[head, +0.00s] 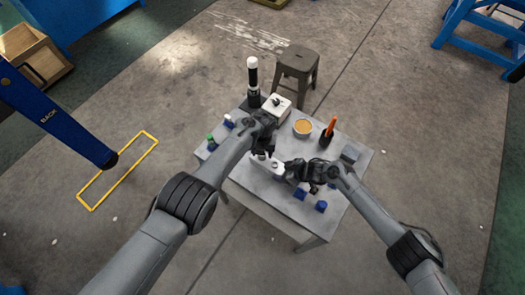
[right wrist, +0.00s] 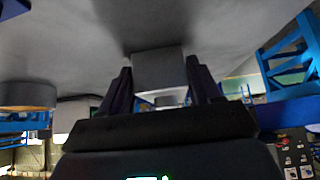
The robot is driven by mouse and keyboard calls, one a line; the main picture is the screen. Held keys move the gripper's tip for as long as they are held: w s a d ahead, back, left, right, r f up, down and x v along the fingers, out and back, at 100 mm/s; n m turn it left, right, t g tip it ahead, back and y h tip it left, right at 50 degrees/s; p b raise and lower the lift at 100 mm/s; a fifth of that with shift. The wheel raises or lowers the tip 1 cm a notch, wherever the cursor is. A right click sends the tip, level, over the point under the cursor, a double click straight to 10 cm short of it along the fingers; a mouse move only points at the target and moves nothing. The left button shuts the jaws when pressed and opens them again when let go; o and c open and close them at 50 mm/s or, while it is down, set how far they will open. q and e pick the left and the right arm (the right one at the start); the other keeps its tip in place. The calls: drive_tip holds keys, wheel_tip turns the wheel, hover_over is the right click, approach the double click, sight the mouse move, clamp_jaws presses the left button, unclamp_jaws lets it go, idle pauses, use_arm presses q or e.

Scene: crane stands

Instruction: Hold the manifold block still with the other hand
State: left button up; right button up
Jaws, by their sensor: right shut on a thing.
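The manifold block (head: 266,163) is a pale grey piece near the middle of the small table, between my two grippers in the head view. My right gripper (head: 288,171) reaches it from the right and is shut on it. In the right wrist view a pale grey block (right wrist: 159,72) sits between the two dark fingers of my right gripper (right wrist: 160,85). My left gripper (head: 266,146) is just above and behind the block. Its fingers are dark and small, so I cannot tell whether they are open or touching it.
The grey table (head: 247,180) also holds a white box (head: 277,107), a dark cylinder with a white top (head: 253,85), a round tan-filled container (head: 302,127) and an orange-handled tool (head: 330,128). Several blue pieces (head: 321,206) lie near the front right. A stool (head: 298,67) stands behind.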

use_arm(q)
drive_tip(key=n, duration=1.1)
drive_tip(key=shift+n, duration=0.3)
drive_tip(key=n, duration=0.8)
drive_tip(key=shift+n, duration=0.3)
drive_tip(key=n, duration=1)
drive_tip(key=shift+a+n, duration=0.1)
drive_tip(key=shift+n, duration=0.3)
